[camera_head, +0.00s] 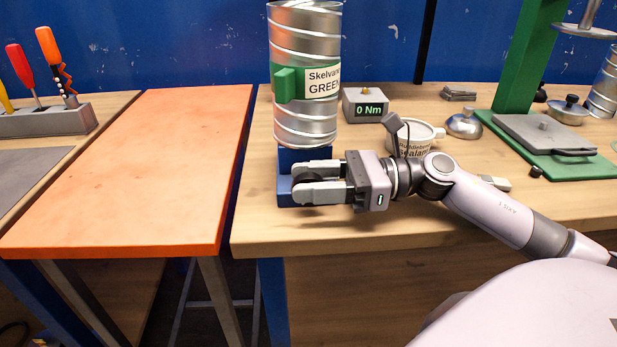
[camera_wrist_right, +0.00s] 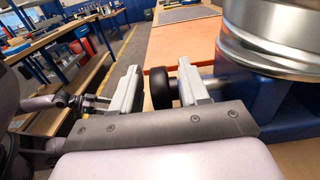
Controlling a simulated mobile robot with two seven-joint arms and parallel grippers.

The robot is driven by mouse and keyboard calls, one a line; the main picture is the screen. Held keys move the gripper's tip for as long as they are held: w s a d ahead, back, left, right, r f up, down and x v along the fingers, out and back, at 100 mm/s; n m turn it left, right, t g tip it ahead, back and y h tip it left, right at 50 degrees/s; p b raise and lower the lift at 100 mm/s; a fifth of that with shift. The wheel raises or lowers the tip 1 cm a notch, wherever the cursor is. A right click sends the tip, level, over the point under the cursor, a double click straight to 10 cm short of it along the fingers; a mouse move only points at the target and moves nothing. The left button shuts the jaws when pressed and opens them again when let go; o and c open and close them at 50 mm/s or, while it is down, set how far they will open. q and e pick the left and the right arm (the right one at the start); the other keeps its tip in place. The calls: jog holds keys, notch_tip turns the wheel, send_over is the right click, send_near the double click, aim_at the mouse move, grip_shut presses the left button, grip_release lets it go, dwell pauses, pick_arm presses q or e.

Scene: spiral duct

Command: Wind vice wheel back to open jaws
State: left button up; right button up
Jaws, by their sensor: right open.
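The blue vice (camera_head: 284,190) stands at the left front of the wooden bench, and its blue body (camera_wrist_right: 266,100) fills the right of the wrist view. A shiny spiral duct (camera_head: 306,125) with a green-and-white label rises upright over it; whether the jaws press on it is hidden. My right gripper (camera_head: 296,182) is open at the vice's front. In the wrist view the black vice wheel (camera_wrist_right: 162,88) lies between its two spread fingers, with a gap visible on the left side. What seems my left gripper (camera_wrist_right: 95,103) is small at the left; its jaws are unclear.
A torque readout (camera_head: 366,105) showing 0 Nm and a sealant tub (camera_head: 414,138) stand behind my right arm. A green stand (camera_head: 530,65) is at the right. An orange table (camera_head: 145,170) to the left is clear, beyond a narrow gap.

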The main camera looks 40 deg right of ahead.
jog(key=shift+w+a, duration=0.15)
jog(key=shift+a, duration=0.1)
grip_shut()
jog(key=shift+r+h+p, duration=0.2)
jog(key=shift+h+p, duration=0.1)
jog(key=shift+p, duration=0.4)
jog(key=shift+r+g+h+p, duration=0.1)
jog(key=shift+g+h+p, duration=0.4)
jog(key=shift+p, duration=0.35)
jog(key=h+p, duration=0.1)
jog(key=p, duration=0.1)
jog(key=g+h+p, duration=0.1)
jog(key=h+p, duration=0.1)
jog(key=shift+w+a, duration=0.15)
jog(key=shift+a, duration=0.05)
jog(key=shift+f+g+h+p, duration=0.2)
jog(key=shift+g+h+p, duration=0.3)
jog(key=shift+p, duration=0.15)
pick_arm(q)
notch_tip(320, 180, up, 7)
jog(key=a, duration=0.1)
jog(key=shift+s, duration=0.25)
pick_arm(e)
jog(key=shift+a+f, duration=0.1)
jog(key=shift+f, duration=0.05)
